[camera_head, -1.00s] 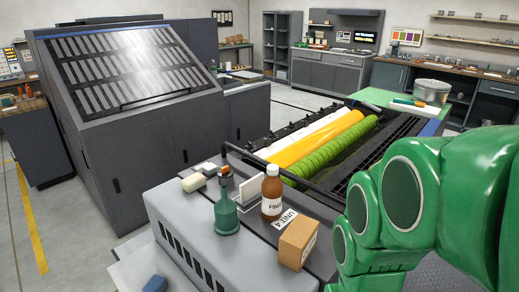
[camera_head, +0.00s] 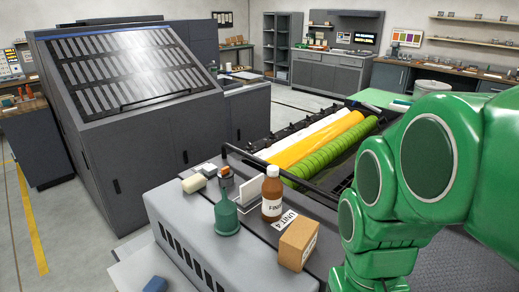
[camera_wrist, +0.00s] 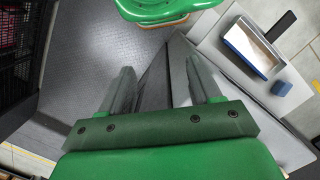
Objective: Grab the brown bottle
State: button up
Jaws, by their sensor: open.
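The brown bottle (camera_head: 271,196) stands upright on the grey top of the unit in the head view. It has a white cap and a white label. A green bottle (camera_head: 226,214) stands just left of it, and a cardboard box (camera_head: 297,244) sits in front of it to the right. In the wrist view my gripper (camera_wrist: 165,85) is open and empty, with its two fingers apart above the floor and the unit's side. The brown bottle does not show there. In the head view my green arm is at the right, and the gripper itself is out of frame.
A blue block (camera_head: 155,284) rests on a low ledge at the front left. It also shows in the wrist view (camera_wrist: 281,88).

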notch_tip(320, 180, up, 10)
jog(key=w+a+r+n+t+y, duration=0.1)
jog(key=w+a+n+y, duration=0.4)
jog(key=w, duration=0.5)
jog(key=w+a+r+n+y, duration=0.1)
jog(key=w+a+n+y, duration=0.15)
jog(key=w+n, duration=0.5)
jog(key=w+n+t+y, duration=0.1)
jog(key=w+y, duration=0.2)
jog(key=w, duration=0.7)
jog(key=n+t+y, duration=0.2)
jog(key=y, duration=0.1)
send_near(268, 172)
jog(key=shift+w+a+f, duration=0.7)
jog(key=shift+a+f, duration=0.25)
jog(key=shift+a, duration=0.55)
jog(key=shift+x, duration=3.65)
jog(key=shift+w, duration=0.1)
